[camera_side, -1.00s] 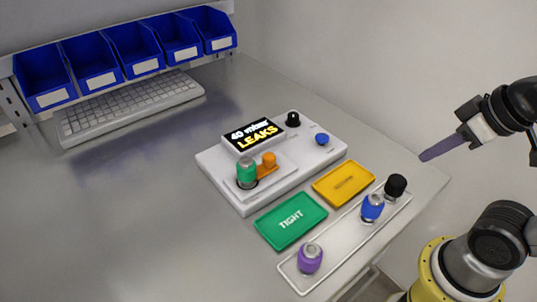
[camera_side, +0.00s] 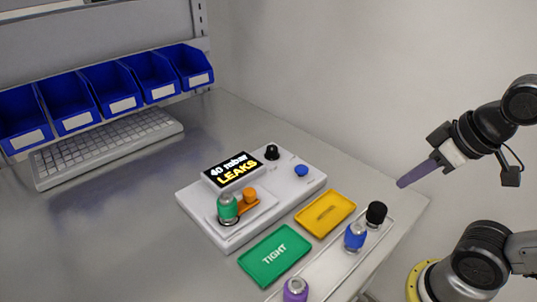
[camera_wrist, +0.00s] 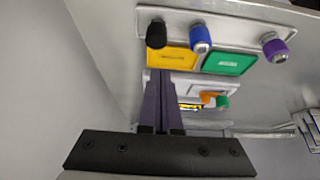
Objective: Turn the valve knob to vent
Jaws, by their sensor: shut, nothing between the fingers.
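The black valve knob (camera_side: 272,152) stands upright at the back of the white test unit (camera_side: 215,236), just right of its display (camera_side: 231,170). The display reads "40 mbar LEAKS". I cannot make out which way the knob points. In the wrist view my fingers cover the area of the knob. My gripper (camera_side: 401,183) is shut and empty. It is in the air at the right, well away from the unit and knob. Its long purple fingers lie together in the wrist view (camera_wrist: 165,74).
A blue button (camera_side: 301,170), an orange part (camera_side: 249,195) and a green fitting (camera_side: 228,208) are on the unit. A green TIGHT tray (camera_side: 258,273), a yellow tray (camera_side: 325,213) and a clear tray holding black (camera_side: 376,213), blue (camera_side: 355,236) and purple (camera_side: 295,289) fittings lie in front.

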